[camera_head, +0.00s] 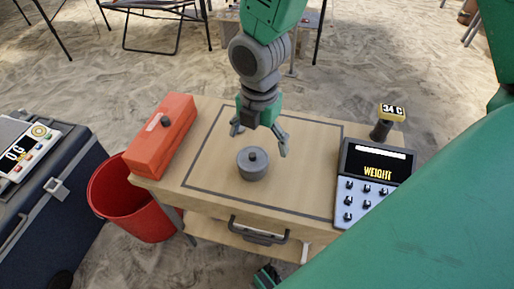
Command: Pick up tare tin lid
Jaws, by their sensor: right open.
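A small round grey tin (253,171) stands upright on the wooden table, inside a dark outlined rectangle. Its grey lid (245,155), with a dark knob in the middle, sits on top of it. My right gripper (260,139) hangs from above, its fingers spread apart and nothing between them. In the picture it is just above the tin and lid, and I see no contact.
A red box (162,138) lies on the table's left side. A scale display (374,172) and a yellow-topped "34 C" device (391,113) stand at right. A red bucket (128,202) and dark case (62,205) are left. Bare tabletop surrounds the tin.

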